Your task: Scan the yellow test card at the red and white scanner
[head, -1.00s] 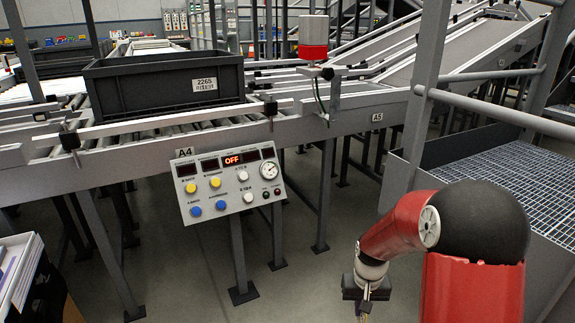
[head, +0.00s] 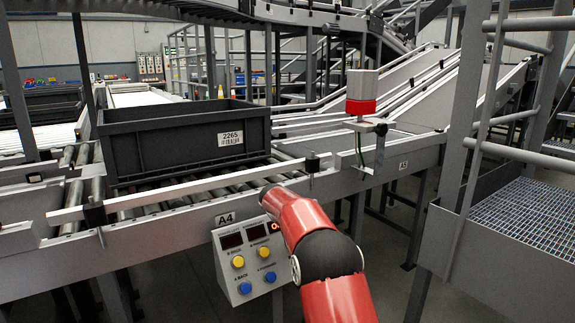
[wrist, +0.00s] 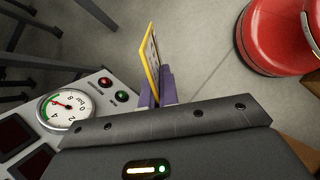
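The red and white scanner (head: 361,92) stands on a bracket at the conveyor's front rail, right of the dark crate, in the head view. The yellow test card (wrist: 150,58) shows nearly edge-on in the wrist view, with a yellow rim and a printed face. My gripper (wrist: 157,88) has purple fingers and is shut on the card's lower end. In the head view my arm hides the gripper and the card. The wrist view places them beside the control panel's gauge, away from the scanner.
The A4 control panel (head: 243,262) hangs below the conveyor rail, partly behind my arm. Its gauge (wrist: 66,110) is close to my gripper in the wrist view. A dark crate (head: 180,148) labelled 2265 sits on the rollers. A grated platform with railings (head: 520,215) stands at the right.

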